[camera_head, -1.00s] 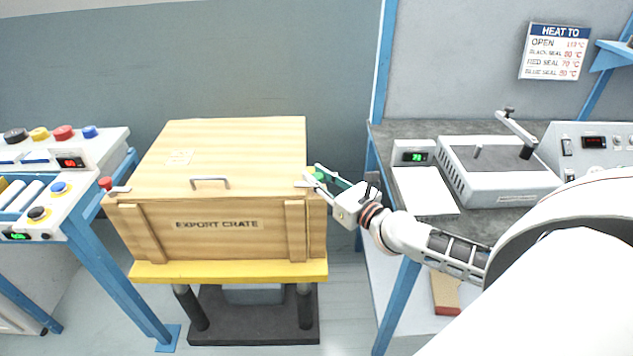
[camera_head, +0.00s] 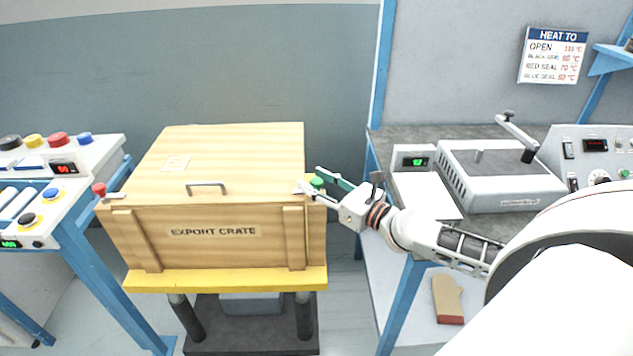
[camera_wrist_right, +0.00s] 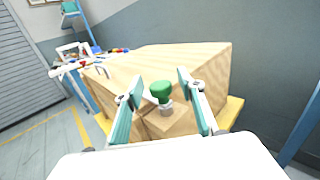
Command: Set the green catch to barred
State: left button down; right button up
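The green catch (camera_head: 317,183) is a green knob at the front right corner of the wooden export crate (camera_head: 235,150). In the right wrist view the green catch (camera_wrist_right: 162,93) stands on a small metal post, between my right gripper's fingers (camera_wrist_right: 160,100). My right gripper (camera_head: 318,182) is open around it, with a visible gap on each side. A red catch (camera_head: 99,189) with a metal lever sits at the crate's front left corner. Where the green catch's lever points is partly hidden by the fingers. My left gripper is not in view.
The crate stands on a yellow platform (camera_head: 230,281). A button console (camera_head: 60,190) is at the left. At the right, a grey bench (camera_head: 390,137) holds a sealing machine (camera_head: 495,165) and a green display. A sign (camera_head: 553,55) hangs on the wall.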

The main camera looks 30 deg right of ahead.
jog(key=v, duration=1.2)
dwell(0.3)
dwell(0.4)
jog(key=s+a+f+m+g, duration=0.2)
jog(key=s+a+f+m, duration=0.2)
jog(key=f+m, duration=0.5)
jog(key=s+a+f+m+g+h, duration=0.1)
jog(key=s+a+f+m+g, duration=0.1)
jog(key=s+a+f+m, duration=0.3)
jog(key=s+a+f+m+g, duration=0.2)
jog(key=s+a+f+m, duration=0.3)
jog(key=a+f+m, duration=0.6)
jog(key=shift+a+f+m+g+h+p, duration=0.3)
jog(key=shift+f+m, duration=1.6)
jog(key=shift+m, duration=2.9)
jog(key=shift+d, duration=0.1)
